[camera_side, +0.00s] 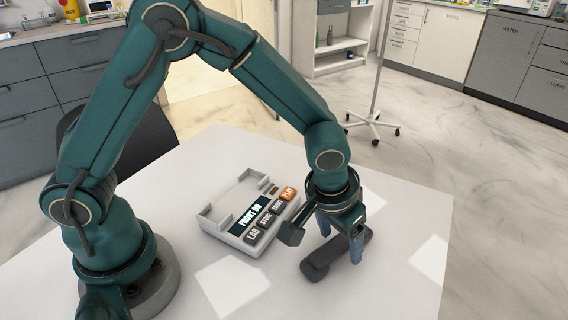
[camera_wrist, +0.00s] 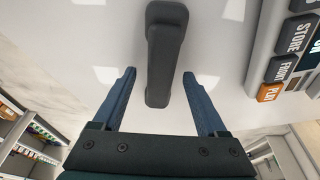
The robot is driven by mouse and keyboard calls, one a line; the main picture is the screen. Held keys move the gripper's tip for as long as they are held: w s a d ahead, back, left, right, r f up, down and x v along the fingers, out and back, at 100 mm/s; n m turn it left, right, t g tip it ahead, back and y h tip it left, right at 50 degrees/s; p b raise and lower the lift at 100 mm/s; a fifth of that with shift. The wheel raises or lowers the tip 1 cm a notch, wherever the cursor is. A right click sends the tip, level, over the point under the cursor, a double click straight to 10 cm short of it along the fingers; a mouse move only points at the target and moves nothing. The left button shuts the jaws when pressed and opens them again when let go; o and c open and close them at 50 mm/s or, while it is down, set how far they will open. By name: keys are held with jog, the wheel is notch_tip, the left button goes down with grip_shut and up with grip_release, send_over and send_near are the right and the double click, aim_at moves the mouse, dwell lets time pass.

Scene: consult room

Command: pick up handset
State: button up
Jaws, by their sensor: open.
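The dark grey handset (camera_side: 330,258) lies on the white table in the side view. It also shows in the wrist view (camera_wrist: 165,45), running from the top edge down to between my fingers. My gripper (camera_side: 340,243) is open above the handset, with its two blue fingers pointing down. In the wrist view the fingertips of my gripper (camera_wrist: 168,74) stand apart on either side of the handset's near end, with a gap on each side. I cannot tell how far the fingertips are above the table.
A pale intercom base (camera_side: 238,212) with a display and labelled keys stands left of the handset; it also shows at the right of the wrist view (camera_wrist: 262,50). The white table (camera_side: 400,270) is clear to the right. A wheeled pole stand (camera_side: 374,122) is on the floor behind.

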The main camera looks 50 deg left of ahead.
jog(key=shift+w+f, duration=0.1)
jog(key=shift+f, duration=0.4)
jog(key=shift+c, duration=0.3)
grip_shut()
jog(key=shift+r, duration=0.1)
